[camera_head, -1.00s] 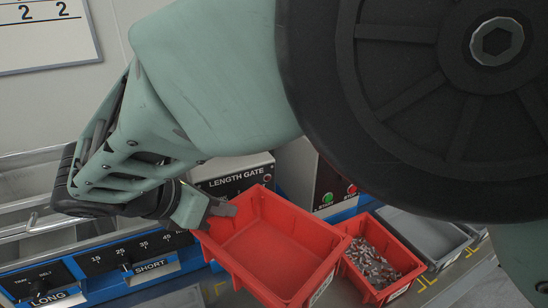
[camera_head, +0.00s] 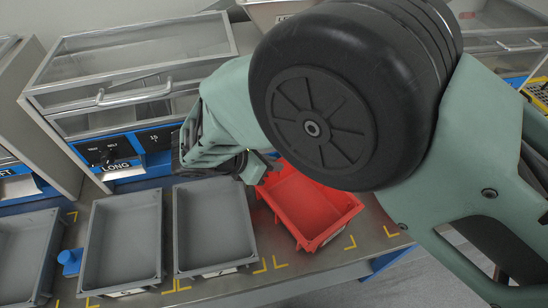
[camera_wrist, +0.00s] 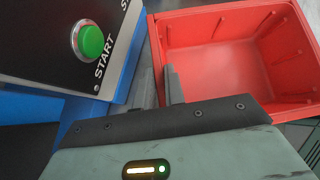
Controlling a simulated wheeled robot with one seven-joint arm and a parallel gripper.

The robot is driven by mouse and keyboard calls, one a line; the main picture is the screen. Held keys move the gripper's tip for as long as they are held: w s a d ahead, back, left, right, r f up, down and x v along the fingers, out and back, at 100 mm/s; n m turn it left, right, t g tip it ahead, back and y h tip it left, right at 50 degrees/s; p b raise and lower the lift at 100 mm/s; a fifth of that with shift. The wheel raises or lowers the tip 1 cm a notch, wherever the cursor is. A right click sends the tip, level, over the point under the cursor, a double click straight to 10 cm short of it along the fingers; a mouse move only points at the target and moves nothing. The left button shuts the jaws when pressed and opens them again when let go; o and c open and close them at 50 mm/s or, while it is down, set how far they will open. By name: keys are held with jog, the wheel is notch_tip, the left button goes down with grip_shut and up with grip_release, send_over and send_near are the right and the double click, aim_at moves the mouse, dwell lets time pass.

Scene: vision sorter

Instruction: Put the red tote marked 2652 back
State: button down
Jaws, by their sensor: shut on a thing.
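The red tote (camera_head: 305,203) is empty and hangs from my gripper (camera_head: 264,167) in the head view, close over the bench, to the right of a grey tote. It also shows in the wrist view (camera_wrist: 230,62), with its near left wall at my fingers. My gripper (camera_wrist: 162,88) is shut on the tote's wall. Whether the tote touches the bench I cannot tell. Its number cannot be read. My arm covers part of its far right side.
Grey totes (camera_head: 125,235) and (camera_head: 213,225) stand in a row on the bench (camera_head: 290,262) to the left, between yellow corner marks. A blue object (camera_head: 70,260) lies beside them. A control panel with a green START button (camera_wrist: 91,41) is close to my gripper.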

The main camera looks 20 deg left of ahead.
jog(key=shift+f, duration=1)
jog(key=c, duration=1.5)
grip_release()
jog(key=b+v, duration=0.1)
jog(key=v, duration=1.1)
